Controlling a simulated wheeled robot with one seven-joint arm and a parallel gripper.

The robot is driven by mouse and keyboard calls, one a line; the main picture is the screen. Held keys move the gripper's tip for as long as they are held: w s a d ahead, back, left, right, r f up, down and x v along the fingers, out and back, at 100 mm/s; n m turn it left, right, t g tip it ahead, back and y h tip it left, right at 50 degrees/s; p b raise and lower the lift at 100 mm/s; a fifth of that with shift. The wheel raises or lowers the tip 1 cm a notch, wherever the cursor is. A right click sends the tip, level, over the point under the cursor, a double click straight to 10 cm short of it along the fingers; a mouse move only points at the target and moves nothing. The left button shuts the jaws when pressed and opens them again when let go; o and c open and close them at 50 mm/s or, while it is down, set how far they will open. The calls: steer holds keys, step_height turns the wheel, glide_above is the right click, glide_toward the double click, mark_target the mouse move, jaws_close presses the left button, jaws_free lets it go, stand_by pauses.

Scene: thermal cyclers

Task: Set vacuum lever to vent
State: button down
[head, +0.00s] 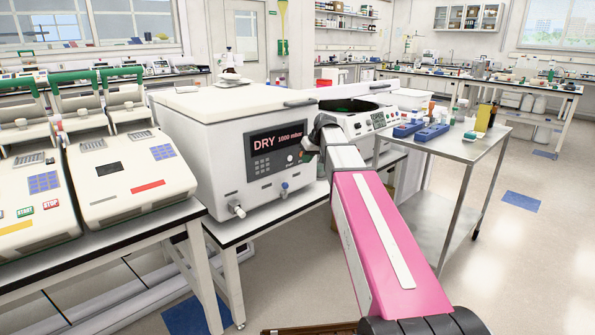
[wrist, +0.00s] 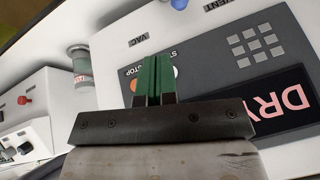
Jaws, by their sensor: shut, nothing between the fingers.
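The vacuum unit (head: 245,150) is a white box on a bench, with a dark display reading DRY 1000 mbar. A small blue-handled lever (head: 284,187) is low on its front. In the wrist view, a blue piece (wrist: 180,4), apparently that lever, is cut by the top edge between a VAC label (wrist: 138,40) and a partly cut label ending in "ENT". My gripper (wrist: 154,60) has its green fingers shut and empty, in front of the control panel and apart from the blue piece. They partly cover a button label. In the head view my arm hides the fingers.
A pale valve (head: 237,209) sticks out at the unit's lower left. White thermal cyclers (head: 130,175) stand on the left bench. A steel cart (head: 465,150) with blue racks stands right of my arm. A red knob (wrist: 24,100) shows in the wrist view.

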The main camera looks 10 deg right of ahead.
steer(key=w+d, duration=0.1)
steer(key=y, duration=0.1)
glide_toward(285, 185)
steer(key=w+f, duration=0.4)
steer(key=f, duration=0.2)
steer(key=shift+a+f+g, duration=0.15)
steer(key=shift+a+g, duration=0.15)
steer(key=shift+a, duration=0.45)
steer(key=shift+s+a+h, duration=0.5)
steer(key=shift+s+a, duration=0.25)
steer(key=shift+a, duration=0.1)
steer(key=shift+s+a+f, duration=0.15)
steer(key=shift+a, duration=0.15)
steer(key=shift+d, duration=0.1)
